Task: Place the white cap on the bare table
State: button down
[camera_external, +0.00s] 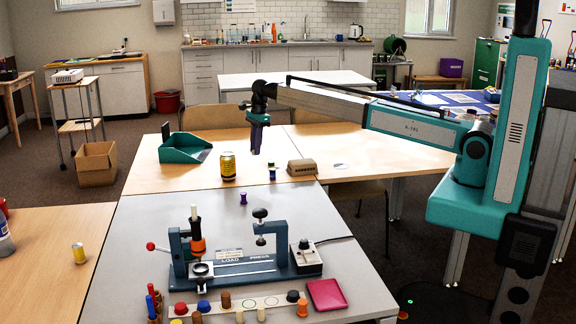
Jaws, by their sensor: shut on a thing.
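My gripper (256,150) hangs, pointing down, above the light wooden table (215,180), between a teal open holder and a small brown carton. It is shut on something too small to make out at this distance. I cannot pick out the white cap with certainty. A small flat white piece (341,166) lies on the wooden table to the right of the carton. Small caps and pegs, including cream ones (262,314), stand around a pale strip (215,309) at the front of the grey table.
A yellow can (228,167), a small spool (272,173) and the carton (301,167) stand below my gripper. The teal holder (187,147) is left. A purple spool (243,198) and a press fixture (245,262) occupy the grey table. Bare wood lies left of the can.

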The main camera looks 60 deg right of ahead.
send_over(256, 173)
jog(key=shift+s+a+f+p, duration=0.1)
jog(key=shift+f+p, duration=0.1)
jog(key=shift+f, duration=1)
jog(key=shift+s+f+p, duration=0.1)
jog(key=shift+f+p, duration=0.05)
jog(key=shift+f, duration=1.05)
jog(key=shift+f+p, duration=0.3)
jog(key=shift+f, duration=1.55)
jog(key=shift+f, duration=0.1)
jog(key=c, duration=1.6)
grip_release()
jog(key=r, duration=0.4)
jog(key=d+r+b, duration=0.1)
jog(key=r, duration=0.7)
jog(key=shift+s+d+r+b, duration=0.1)
jog(key=shift+s+d+b, duration=0.1)
jog(key=shift+b, duration=0.1)
